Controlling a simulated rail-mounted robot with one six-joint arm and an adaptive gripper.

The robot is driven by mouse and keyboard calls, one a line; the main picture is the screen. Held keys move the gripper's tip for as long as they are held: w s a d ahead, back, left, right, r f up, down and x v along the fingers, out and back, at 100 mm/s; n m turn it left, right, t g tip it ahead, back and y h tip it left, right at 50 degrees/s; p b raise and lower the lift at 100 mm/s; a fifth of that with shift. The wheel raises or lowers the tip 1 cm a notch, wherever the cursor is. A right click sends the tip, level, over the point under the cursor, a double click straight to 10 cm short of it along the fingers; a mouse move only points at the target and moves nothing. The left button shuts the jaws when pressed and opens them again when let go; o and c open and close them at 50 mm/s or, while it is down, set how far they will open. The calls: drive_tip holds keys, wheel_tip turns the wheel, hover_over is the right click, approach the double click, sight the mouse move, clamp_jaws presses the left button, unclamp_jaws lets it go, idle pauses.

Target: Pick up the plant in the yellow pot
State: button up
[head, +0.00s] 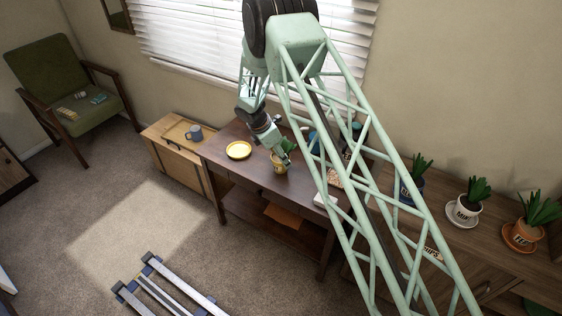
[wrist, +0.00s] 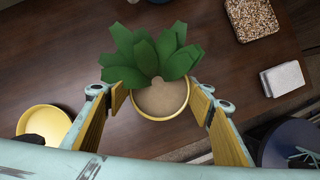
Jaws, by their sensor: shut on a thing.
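The plant in the yellow pot shows in the wrist view (wrist: 160,102), with dark green leaves and light brown soil, between the yellow pads of my gripper (wrist: 160,94). The pads close on the pot's two sides. In the head view the yellow pot (head: 279,165) is near the front edge of the dark wooden desk (head: 240,172), partly covered by my gripper (head: 284,154). I cannot tell whether the pot touches the desk. An empty yellow saucer (head: 239,150) lies on the desk to its left; it also shows in the wrist view (wrist: 44,124).
A tray of gravel (wrist: 251,18) and a pale block (wrist: 282,79) lie on the desk to the right. Potted plants in blue (head: 411,190), white (head: 466,212) and orange (head: 526,232) pots stand on the right cabinet. A mug (head: 195,133) stands on the left cabinet.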

drive_tip(key=shift+r, duration=0.15)
drive_tip(key=shift+r, duration=1.5)
drive_tip(key=shift+s+r, duration=0.15)
drive_tip(key=shift+s, duration=0.05)
drive_tip(key=s+d, duration=0.2)
drive_tip(key=s, duration=0.5)
drive_tip(key=s+d+r, duration=0.1)
drive_tip(key=s+d, duration=0.2)
drive_tip(key=s, duration=0.4)
drive_tip(key=shift+s+d+r, duration=0.15)
drive_tip(key=shift+s+r, duration=0.05)
drive_tip(key=shift+s, duration=0.15)
drive_tip(key=shift+w+b, duration=0.1)
drive_tip(key=shift+b, duration=0.2)
